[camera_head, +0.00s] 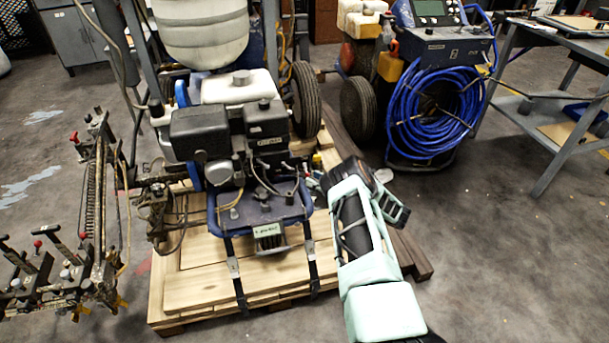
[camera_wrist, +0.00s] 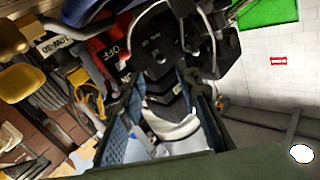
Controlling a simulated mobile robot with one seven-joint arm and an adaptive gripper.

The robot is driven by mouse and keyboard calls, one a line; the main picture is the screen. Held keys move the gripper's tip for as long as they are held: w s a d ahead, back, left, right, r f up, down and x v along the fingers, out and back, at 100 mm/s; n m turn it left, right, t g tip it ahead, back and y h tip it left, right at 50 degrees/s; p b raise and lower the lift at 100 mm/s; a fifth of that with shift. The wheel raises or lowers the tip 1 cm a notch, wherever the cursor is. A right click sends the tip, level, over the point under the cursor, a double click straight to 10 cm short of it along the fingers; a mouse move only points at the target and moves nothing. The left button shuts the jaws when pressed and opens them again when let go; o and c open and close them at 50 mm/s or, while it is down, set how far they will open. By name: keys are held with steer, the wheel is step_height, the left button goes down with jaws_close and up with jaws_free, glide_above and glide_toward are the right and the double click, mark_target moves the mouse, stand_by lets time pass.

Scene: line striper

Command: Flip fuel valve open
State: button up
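The striper's engine (camera_head: 215,140), with a black cover and a white tank on top, sits on a blue frame in the head view. Its near side fills much of the wrist view, where a red panel marked OFF (camera_wrist: 108,52) and a black part with small lettering (camera_wrist: 152,48) show. I cannot tell for certain which part is the fuel valve. My gripper (camera_wrist: 167,98) is open, its two blue-grey fingers apart at the engine's side. A black ribbed part and a pale curved part show between the fingers; contact cannot be told.
The striper stands strapped on a wooden pallet (camera_head: 205,290). Levers and a spring assembly (camera_head: 85,230) stand at left. A sprayer with a coiled blue hose (camera_head: 435,110) and a workbench (camera_head: 560,45) are at right. Bare floor lies at lower right. Hoses and cables crowd the engine.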

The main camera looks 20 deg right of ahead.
steer(key=shift+v, duration=2.25)
